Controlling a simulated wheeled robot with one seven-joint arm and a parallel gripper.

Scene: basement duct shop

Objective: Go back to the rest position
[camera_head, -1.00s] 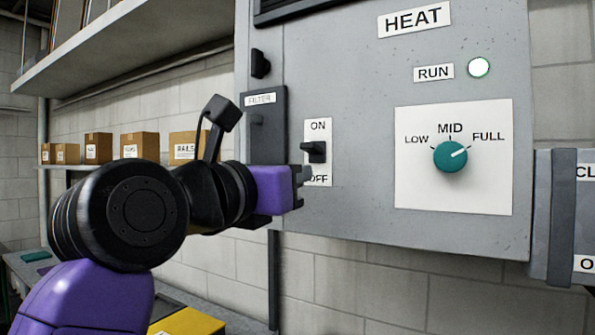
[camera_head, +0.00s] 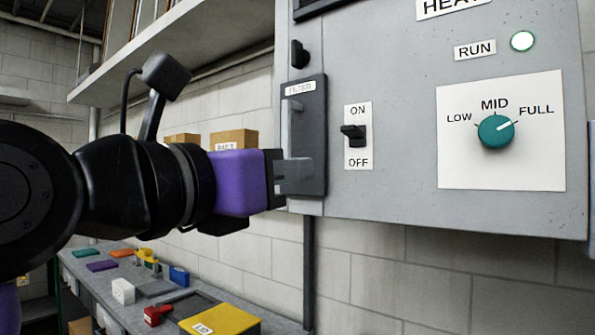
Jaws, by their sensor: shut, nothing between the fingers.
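My gripper (camera_head: 297,172), with a purple body and grey fingers, points right in the head view. It is shut and empty. In the picture its fingertips lie over the lower part of the dark filter door (camera_head: 316,140); whether they touch it I cannot tell. To its right is the grey heater cabinet (camera_head: 400,70) with a black ON/OFF switch (camera_head: 354,134). The teal dial (camera_head: 495,131) has its mark toward FULL. The RUN lamp (camera_head: 522,41) is bright white-green.
A bench (camera_head: 95,277) runs below at left. It bears a yellow box (camera_head: 220,318), a red item (camera_head: 157,315), a white block (camera_head: 122,291) and a blue block (camera_head: 179,276). Cardboard boxes (camera_head: 233,138) stand behind my arm. A shelf (camera_head: 180,45) is above. Open air lies below the cabinet.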

